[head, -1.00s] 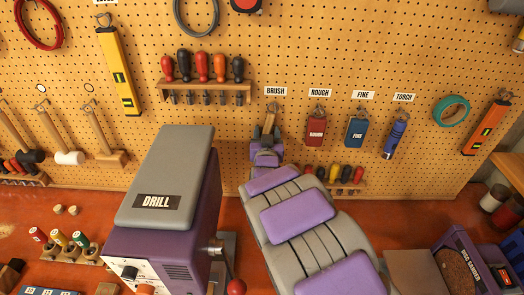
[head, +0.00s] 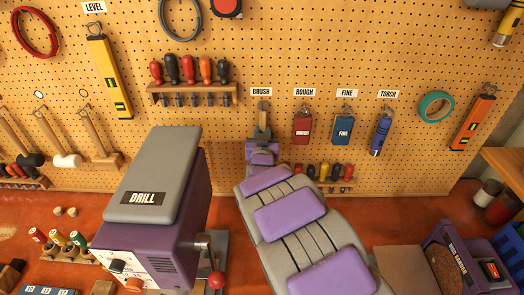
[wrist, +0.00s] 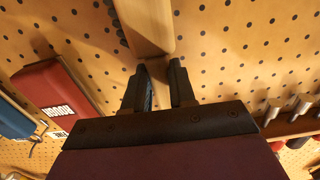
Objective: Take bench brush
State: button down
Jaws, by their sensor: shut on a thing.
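The bench brush (head: 263,116) hangs against the pegboard under the BRUSH label (head: 261,91). In the head view it is small and partly hidden by my arm and gripper (head: 262,142). In the wrist view its pale wooden handle (wrist: 147,28) reaches down to the dark fingers of my gripper (wrist: 160,76). The fingers are shut on it at its near end.
The red ROUGH block (head: 303,129), blue FINE block (head: 343,130) and blue torch (head: 382,132) hang close on the right. A screwdriver rack (head: 192,93) is at upper left. The drill (head: 160,178) stands left of my arm.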

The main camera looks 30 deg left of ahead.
jog(key=shift+s+a+r, duration=0.1)
jog(key=shift+s+a, duration=0.05)
jog(key=shift+a, duration=0.25)
jog(key=shift+r, duration=0.6)
jog(key=shift+s+r, duration=0.15)
jog(key=shift+r, duration=0.05)
jog(key=v, duration=1.7)
jog(key=shift+s+d, duration=0.25)
jog(key=shift+f, duration=0.15)
jog(key=c, duration=1.4)
grip_release()
grip_shut()
